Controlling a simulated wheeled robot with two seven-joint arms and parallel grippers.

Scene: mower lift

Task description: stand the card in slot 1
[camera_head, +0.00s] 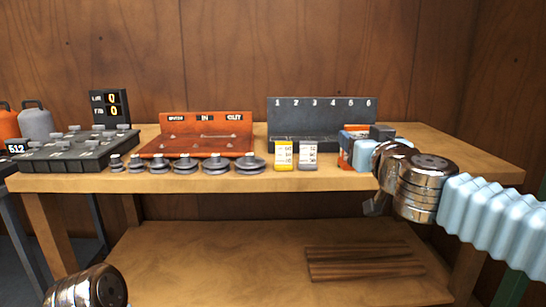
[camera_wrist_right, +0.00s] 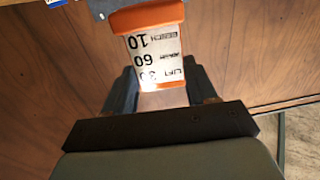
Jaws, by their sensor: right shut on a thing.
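A dark rack (camera_head: 322,112) numbered 1 to 6 stands at the back of the bench. Slot 1 is at its left end. An orange card with a white label (camera_wrist_right: 155,55) is between the fingers of my right gripper (camera_wrist_right: 163,88) in the right wrist view. The label reads upside down there. In the head view my right gripper (camera_head: 366,146) is at the rack's right end, partly hiding the orange card (camera_head: 347,150). A yellow card (camera_head: 284,155) and a grey card (camera_head: 307,154) stand in front of the rack's left half. My left gripper is out of view.
An orange tray (camera_head: 205,128) stands left of the rack, with several grey weight discs (camera_head: 185,166) along the bench's front edge. A dark panel with knobs (camera_head: 75,148) and a small display (camera_head: 111,106) are further left. Wooden slats (camera_head: 365,262) lie on the lower shelf.

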